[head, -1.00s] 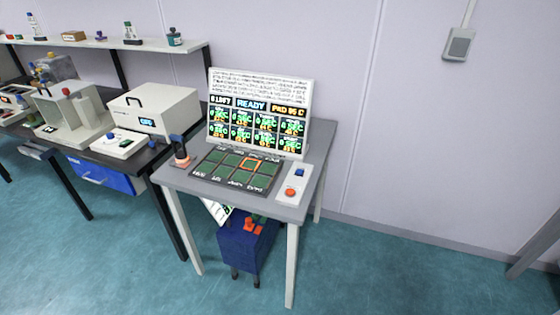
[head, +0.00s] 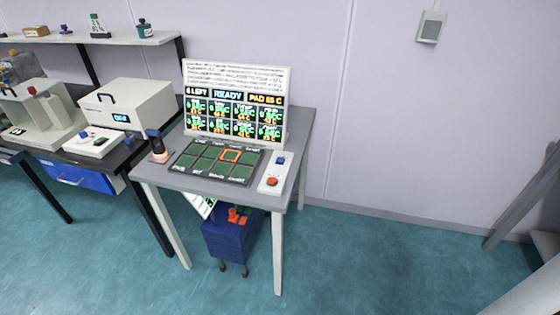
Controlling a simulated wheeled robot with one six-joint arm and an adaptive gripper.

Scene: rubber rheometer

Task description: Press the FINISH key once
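A small white key panel (head: 272,175) lies on the right side of the grey table (head: 292,140). It has a blue key (head: 280,160) toward the back and an orange-red key (head: 272,181) toward the front. Their labels are too small to read, so I cannot tell which is FINISH. Left of it is a dark pad (head: 215,161) with a grid of green squares, one outlined in orange. Behind the pad stands a white display board (head: 236,77) reading "6 LEFT", "READY" and "PAD 85 C". My gripper is not in view.
A dark-handled tool (head: 156,147) stands upright at the table's left edge. A blue bin (head: 232,240) is under the table. A bench with white machines (head: 125,108) adjoins on the left. Teal floor (head: 370,265) is clear in front and to the right.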

